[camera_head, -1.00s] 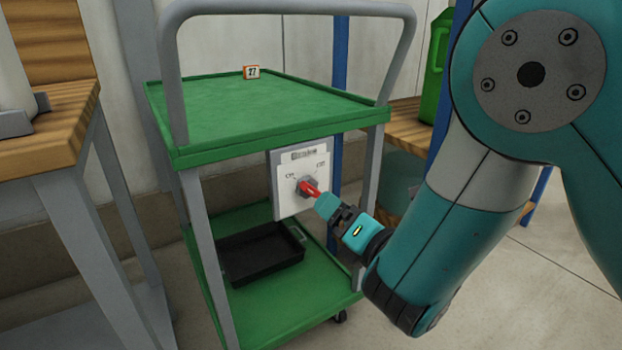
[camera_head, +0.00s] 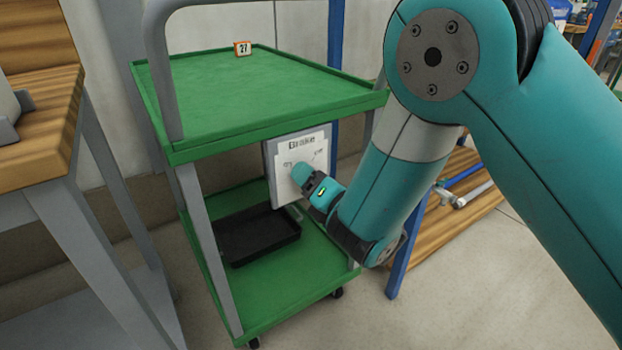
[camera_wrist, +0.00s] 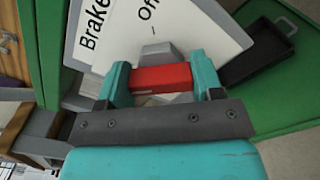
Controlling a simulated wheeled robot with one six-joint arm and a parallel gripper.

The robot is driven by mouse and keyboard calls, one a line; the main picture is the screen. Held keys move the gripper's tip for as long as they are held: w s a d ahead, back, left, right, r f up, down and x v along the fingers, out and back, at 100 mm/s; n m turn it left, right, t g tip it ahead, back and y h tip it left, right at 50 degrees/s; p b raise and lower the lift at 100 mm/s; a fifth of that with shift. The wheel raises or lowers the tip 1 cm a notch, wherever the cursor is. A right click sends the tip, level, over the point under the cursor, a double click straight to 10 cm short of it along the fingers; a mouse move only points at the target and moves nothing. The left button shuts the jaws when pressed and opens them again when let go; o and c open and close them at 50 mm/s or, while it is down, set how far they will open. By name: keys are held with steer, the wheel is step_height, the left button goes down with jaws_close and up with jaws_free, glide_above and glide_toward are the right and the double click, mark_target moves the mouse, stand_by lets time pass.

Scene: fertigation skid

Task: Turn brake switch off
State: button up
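The brake switch panel (camera_head: 316,152) is a white plate marked "Brake" on a grey box under the green cart's top shelf. In the wrist view the panel (camera_wrist: 190,28) shows at an angle, with "Off" legible near the top. The red switch handle (camera_wrist: 160,77) sits on a grey hub (camera_wrist: 160,50). My gripper (camera_wrist: 161,70) has one teal finger on each side of the handle, with no clear gap left. In the head view my gripper (camera_head: 301,174) covers the handle. Which mark the handle points to cannot be told.
The green cart (camera_head: 240,100) has a grey push handle and a "27" tag (camera_head: 242,48). A black tray (camera_head: 258,236) lies on its lower shelf. A wooden bench (camera_head: 40,130) stands at left, and a low wooden shelf (camera_head: 470,215) is at right behind my arm.

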steer(key=shift+c, duration=1.1)
steer(key=shift+m, duration=0.3)
steer(key=m, duration=0.3)
steer(key=shift+f, duration=0.1)
steer(key=m, duration=0.4)
steer(key=shift+m, duration=0.4)
steer(key=m+p, duration=0.1)
steer(key=m, duration=0.4)
steer(key=shift+m+p, duration=0.55)
steer(key=shift+m, duration=1.65)
steer(key=shift+a, duration=0.1)
